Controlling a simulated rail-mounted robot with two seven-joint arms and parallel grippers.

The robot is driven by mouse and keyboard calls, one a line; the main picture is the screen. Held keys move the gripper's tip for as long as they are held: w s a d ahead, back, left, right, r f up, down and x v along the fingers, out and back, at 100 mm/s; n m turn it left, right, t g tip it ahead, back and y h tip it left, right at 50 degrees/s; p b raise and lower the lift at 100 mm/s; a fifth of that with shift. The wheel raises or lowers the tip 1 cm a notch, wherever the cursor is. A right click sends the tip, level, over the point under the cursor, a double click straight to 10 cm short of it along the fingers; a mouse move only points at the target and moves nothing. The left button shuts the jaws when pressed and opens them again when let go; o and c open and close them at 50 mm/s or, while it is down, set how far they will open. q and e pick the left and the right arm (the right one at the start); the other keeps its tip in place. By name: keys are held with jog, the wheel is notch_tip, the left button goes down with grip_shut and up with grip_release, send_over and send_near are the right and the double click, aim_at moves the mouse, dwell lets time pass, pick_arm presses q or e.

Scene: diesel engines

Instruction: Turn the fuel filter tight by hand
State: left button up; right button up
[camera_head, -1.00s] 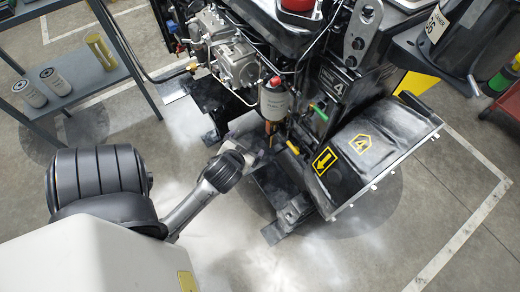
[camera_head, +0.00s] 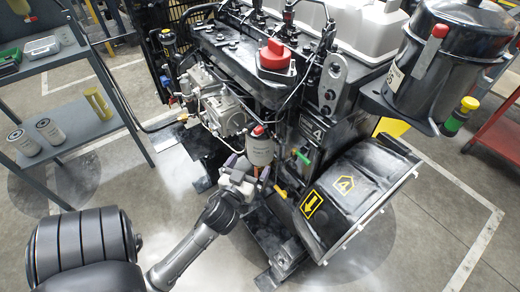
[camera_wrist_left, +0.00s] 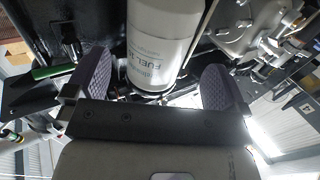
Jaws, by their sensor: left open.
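The fuel filter (camera_head: 260,151) is a white canister hanging upright under a red-topped part on the engine's near side. It also shows in the left wrist view (camera_wrist_left: 160,45), with "FUEL" printed near its lower end. My left gripper (camera_head: 248,170) is at the filter's lower end, in front of it and slightly left. In the left wrist view the purple ridged fingers of my left gripper (camera_wrist_left: 156,88) stand wide apart, one on each side of the filter's lower end. Gaps show between the filter and both fingers. My right gripper is not in view.
The engine (camera_head: 250,75) fills the middle, with a green-handled lever (camera_head: 302,158) right of the filter. A black panel marked 4 (camera_head: 355,195) slopes at lower right. A grey shelf (camera_head: 80,130) with two white filters stands at left. Open floor lies in front.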

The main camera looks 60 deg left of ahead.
aim_at(256, 157)
pick_arm(q)
jog(key=shift+x, duration=2.05)
jog(key=x, duration=0.3)
jog(key=shift+w+a, duration=0.15)
jog(key=shift+c, duration=0.5)
